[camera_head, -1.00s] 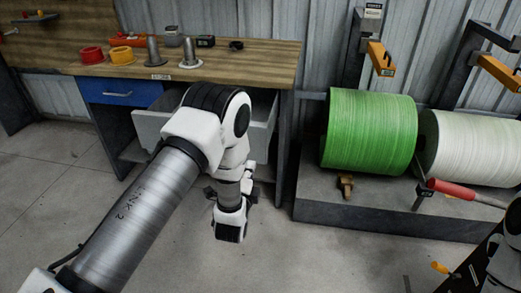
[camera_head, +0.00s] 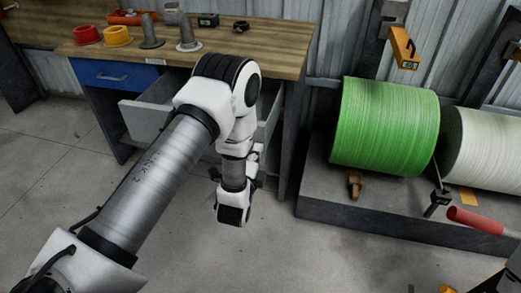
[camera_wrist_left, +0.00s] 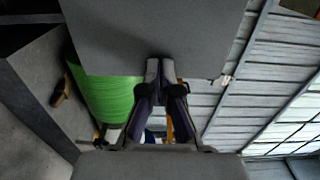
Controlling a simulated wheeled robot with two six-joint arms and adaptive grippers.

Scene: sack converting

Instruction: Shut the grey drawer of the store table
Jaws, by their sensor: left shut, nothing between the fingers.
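The grey drawer (camera_head: 145,119) of the store table (camera_head: 268,57) stands pulled out below the wooden top, right of the blue drawer (camera_head: 115,74). My left arm crosses in front of it and hides its middle. My left gripper is mostly hidden by my own wrist in the head view, low in front of the drawer. In the left wrist view its fingers (camera_wrist_left: 160,68) are shut and empty. They point at a plain grey panel (camera_wrist_left: 150,35), probably the drawer; I cannot tell whether they touch it.
The tabletop holds red (camera_head: 87,35) and yellow (camera_head: 117,36) rings, metal spindles (camera_head: 188,36) and small items. A green roll (camera_head: 385,125) and a white roll (camera_head: 485,148) rest over a low grey platform (camera_head: 330,205) at right. Floor at lower left is clear.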

